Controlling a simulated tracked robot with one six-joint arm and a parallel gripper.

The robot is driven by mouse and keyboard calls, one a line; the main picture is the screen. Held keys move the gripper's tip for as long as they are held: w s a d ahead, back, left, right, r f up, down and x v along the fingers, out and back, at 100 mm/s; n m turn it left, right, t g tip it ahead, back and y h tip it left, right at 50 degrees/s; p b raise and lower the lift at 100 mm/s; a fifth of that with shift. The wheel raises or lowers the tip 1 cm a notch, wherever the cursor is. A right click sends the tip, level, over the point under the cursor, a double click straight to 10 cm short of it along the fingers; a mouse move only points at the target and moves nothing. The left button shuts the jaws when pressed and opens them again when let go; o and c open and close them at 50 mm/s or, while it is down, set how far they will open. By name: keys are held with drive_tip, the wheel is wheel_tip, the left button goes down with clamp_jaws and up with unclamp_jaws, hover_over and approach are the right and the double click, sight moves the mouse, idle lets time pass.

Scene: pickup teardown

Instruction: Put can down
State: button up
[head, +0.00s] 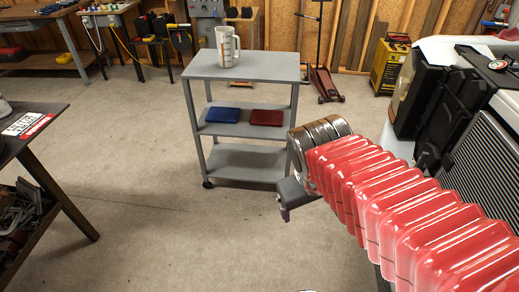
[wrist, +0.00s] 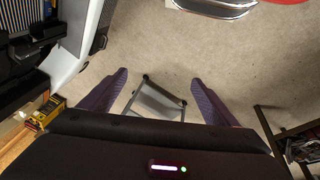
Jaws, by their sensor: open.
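A white jug-like can (head: 226,46) with a handle and orange-brown markings stands upright on the top shelf of the grey cart (head: 262,66). My gripper (wrist: 158,92) is open, with its two purple fingers spread and nothing between them. In the head view, the end of my arm is in front of the cart's right side, lower in the picture and apart from the can. The cart also shows beyond the fingers in the wrist view (wrist: 158,102). I cannot make out the can there.
A blue folded cloth (head: 222,115) and a red one (head: 267,117) lie on the cart's middle shelf. A dark table (head: 32,125) stands at left, and a vehicle front (head: 480,150) at right. The floor between is clear.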

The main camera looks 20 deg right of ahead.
drive_tip(key=a+r+t+y, duration=0.2)
drive_tip(key=a+r, duration=0.3)
drive_tip(key=a, duration=0.1)
drive_tip(key=shift+s+a+t, duration=0.15)
drive_tip(key=shift+a+t, duration=0.25)
drive_tip(key=shift+c, duration=0.5)
